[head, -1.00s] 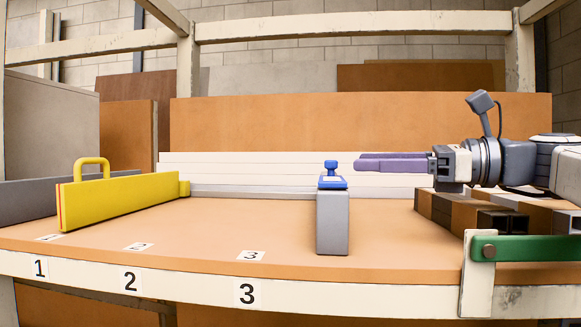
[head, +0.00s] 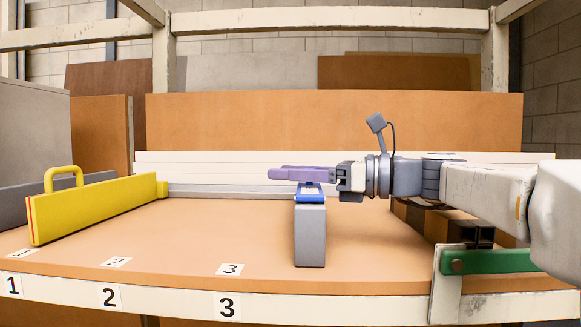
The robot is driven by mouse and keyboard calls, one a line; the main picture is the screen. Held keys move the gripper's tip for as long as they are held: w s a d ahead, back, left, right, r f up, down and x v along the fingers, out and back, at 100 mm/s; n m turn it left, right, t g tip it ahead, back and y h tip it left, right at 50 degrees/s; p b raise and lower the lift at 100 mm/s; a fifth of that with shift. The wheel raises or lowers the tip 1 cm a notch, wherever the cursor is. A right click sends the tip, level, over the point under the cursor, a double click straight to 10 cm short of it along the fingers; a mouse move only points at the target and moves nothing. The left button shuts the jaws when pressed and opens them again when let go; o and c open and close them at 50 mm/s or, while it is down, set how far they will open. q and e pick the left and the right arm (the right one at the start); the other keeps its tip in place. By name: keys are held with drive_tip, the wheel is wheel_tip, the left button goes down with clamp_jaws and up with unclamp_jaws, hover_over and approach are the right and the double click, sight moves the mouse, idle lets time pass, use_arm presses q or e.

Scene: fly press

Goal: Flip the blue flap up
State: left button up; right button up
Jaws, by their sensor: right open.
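The blue flap (head: 308,196) lies on top of an upright grey block (head: 310,236), near label 3 on the workbench. Its lower part with a pale patch shows; its upper knob is hidden by my right gripper. My right gripper (head: 271,173) comes in from the right with its purple fingers pointing left, across the top of the flap, the tips past its left side. The fingers are open and hold nothing visible; I cannot tell whether they touch the flap. My left gripper is not in view.
A yellow fence with a handle (head: 98,208) stands at the left of the wooden bench top (head: 185,235). Dark-ended bars (head: 455,228) lie under my right arm. A green lever (head: 490,262) is at the front right edge. The bench between fence and block is clear.

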clamp_jaws()
idle(1.4)
